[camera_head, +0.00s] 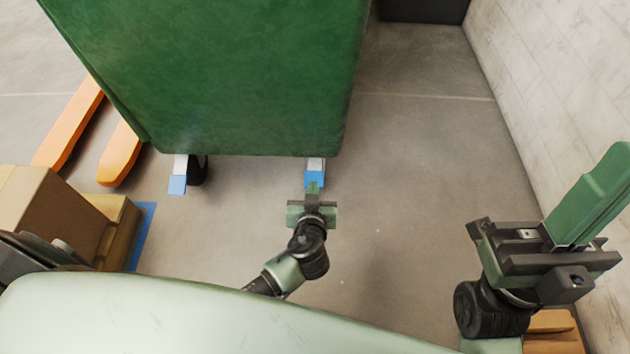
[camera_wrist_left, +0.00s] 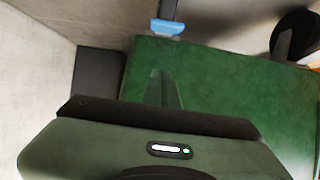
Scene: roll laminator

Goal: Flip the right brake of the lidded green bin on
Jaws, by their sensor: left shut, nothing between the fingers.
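The green bin (camera_head: 220,70) stands at the top middle of the head view; its lid cannot be made out. Its right brake has a blue pedal (camera_head: 315,179) under the bin's front edge. The left brake pedal (camera_head: 178,184) is also blue. My left gripper (camera_head: 313,187) is shut and empty, with its tips at the near edge of the right pedal; I cannot tell if they touch. In the left wrist view a blue pedal (camera_wrist_left: 167,27) lies beyond the fingertips (camera_wrist_left: 161,74). My right gripper (camera_head: 612,165) is raised at the right, away from the bin; its finger gap cannot be seen.
Orange forks (camera_head: 120,153) lie left of the bin. A cardboard box (camera_head: 40,205) stands at the left beside blue floor tape (camera_head: 143,235). A pale block wall (camera_head: 560,90) runs along the right. The floor (camera_head: 430,170) between bin and wall is clear.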

